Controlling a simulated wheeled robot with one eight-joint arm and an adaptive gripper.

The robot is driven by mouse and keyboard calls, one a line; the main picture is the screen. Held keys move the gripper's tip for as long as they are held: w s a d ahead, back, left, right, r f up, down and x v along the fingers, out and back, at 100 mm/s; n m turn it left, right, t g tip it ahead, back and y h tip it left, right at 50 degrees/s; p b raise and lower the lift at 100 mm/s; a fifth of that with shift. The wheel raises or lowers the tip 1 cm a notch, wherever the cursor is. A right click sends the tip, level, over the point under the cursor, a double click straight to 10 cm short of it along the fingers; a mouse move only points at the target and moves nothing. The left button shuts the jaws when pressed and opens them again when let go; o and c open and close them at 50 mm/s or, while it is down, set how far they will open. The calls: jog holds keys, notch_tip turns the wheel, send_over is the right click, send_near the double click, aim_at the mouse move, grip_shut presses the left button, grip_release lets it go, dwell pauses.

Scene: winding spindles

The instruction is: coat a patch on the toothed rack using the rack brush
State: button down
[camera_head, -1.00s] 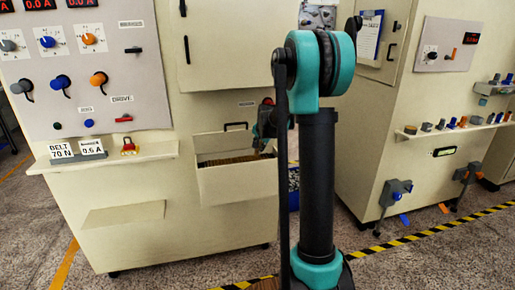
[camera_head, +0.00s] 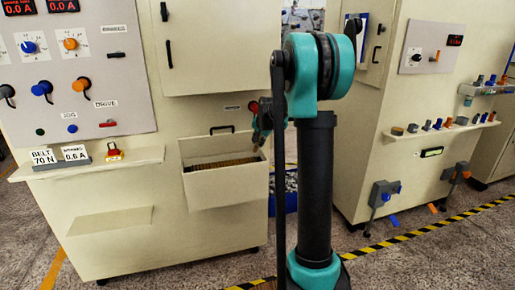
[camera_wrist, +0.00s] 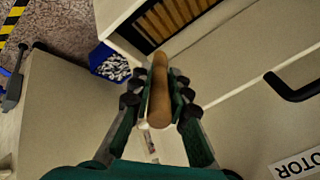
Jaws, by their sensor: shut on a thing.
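The toothed rack (camera_head: 225,163) lies inside an open drawer (camera_head: 228,187) low on the cream machine, a row of brownish ridges. The wrist view shows the rack's ridges (camera_wrist: 168,18) at the top, beyond a pale drawer wall. My gripper (camera_head: 260,138) is beside the drawer's right end in the head view, partly behind my arm. In the wrist view my gripper (camera_wrist: 158,88) is shut on the brush's wooden handle (camera_wrist: 159,98). The handle points toward the rack and appears apart from it. The bristles cannot be made out.
A blue bin (camera_wrist: 107,63) with pale pieces stands on the floor beside the machine. A black handle (camera_wrist: 292,88) sticks out from the machine front. A ledge (camera_head: 85,163) with signs and a red padlock juts out at left. Striped floor tape (camera_head: 420,232) runs at right.

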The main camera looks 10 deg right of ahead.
jog(key=shift+r, duration=2.35)
